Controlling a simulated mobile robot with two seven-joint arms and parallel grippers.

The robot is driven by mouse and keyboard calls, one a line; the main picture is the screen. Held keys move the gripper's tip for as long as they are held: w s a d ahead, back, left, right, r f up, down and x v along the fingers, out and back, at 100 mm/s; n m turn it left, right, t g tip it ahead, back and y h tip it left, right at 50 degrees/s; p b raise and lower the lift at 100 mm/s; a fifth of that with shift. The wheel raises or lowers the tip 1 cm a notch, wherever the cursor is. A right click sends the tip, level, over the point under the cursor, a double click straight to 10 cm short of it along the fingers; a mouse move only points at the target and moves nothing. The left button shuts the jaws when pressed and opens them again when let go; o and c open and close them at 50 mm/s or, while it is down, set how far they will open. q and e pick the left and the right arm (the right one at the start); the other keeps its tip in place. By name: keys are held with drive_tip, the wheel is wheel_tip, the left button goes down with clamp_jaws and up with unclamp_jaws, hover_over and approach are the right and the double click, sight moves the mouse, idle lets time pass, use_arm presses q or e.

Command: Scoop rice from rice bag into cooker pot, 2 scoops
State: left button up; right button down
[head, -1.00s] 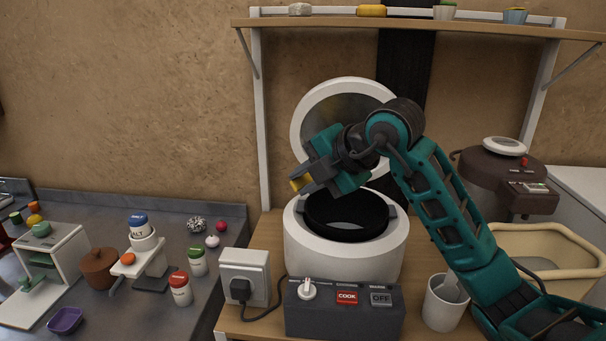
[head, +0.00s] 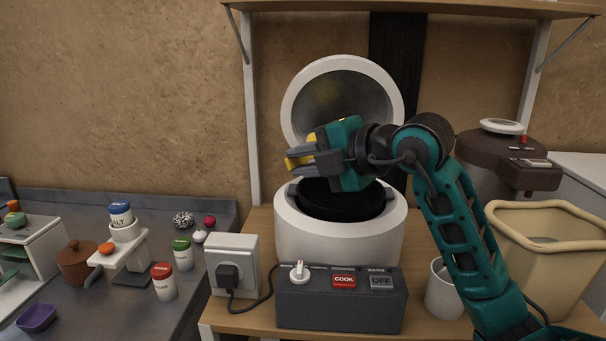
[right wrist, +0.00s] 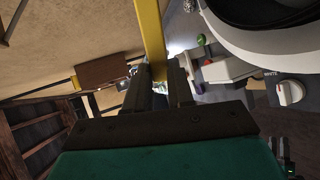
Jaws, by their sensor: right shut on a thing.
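My right gripper (head: 302,160) is shut on a yellow scoop (head: 297,162), just above the left part of the cooker pot. Its fingers point left, about level. In the right wrist view the scoop's yellow bar (right wrist: 151,40) passes between the fingers (right wrist: 160,85); I cannot make out the scoop's bowl. The black cooker pot (head: 345,208) sits in the white cooker (head: 300,240), lid (head: 292,100) raised behind. My gripper hides part of the pot, and I cannot tell what is inside. The beige rice bag (head: 550,285) stands open at the right, with greyish contents. My left gripper is not in view.
A control box (head: 340,312) with COOK and OFF buttons stands before the cooker, beside a socket box (head: 232,255). A white cup (head: 440,300) is near my right arm. A brown-lidded urn (head: 485,180) stands behind the bag. Jars (head: 165,285) crowd the left counter.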

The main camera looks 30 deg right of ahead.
use_arm(q)
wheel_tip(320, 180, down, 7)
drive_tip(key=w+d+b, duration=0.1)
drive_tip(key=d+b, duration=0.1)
drive_tip(key=b, duration=0.7)
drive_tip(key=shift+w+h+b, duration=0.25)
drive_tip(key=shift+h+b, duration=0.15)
use_arm(e)
drive_tip(key=shift+s+d+f+t+y, duration=0.1)
drive_tip(key=shift+s+f+t+y, duration=0.2)
drive_tip(key=shift+t, duration=0.45)
drive_tip(key=shift+s+d+f+t+y, duration=0.15)
drive_tip(key=shift+f+t+y, duration=0.2)
drive_tip(key=shift+t, duration=0.35)
drive_tip(key=shift+s+d+f+t+y, duration=0.15)
drive_tip(key=shift+f+t+y, duration=0.2)
drive_tip(key=shift+t, duration=0.4)
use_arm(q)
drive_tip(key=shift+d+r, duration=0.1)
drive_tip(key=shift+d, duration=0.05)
use_arm(e)
drive_tip(key=shift+a, duration=0.1)
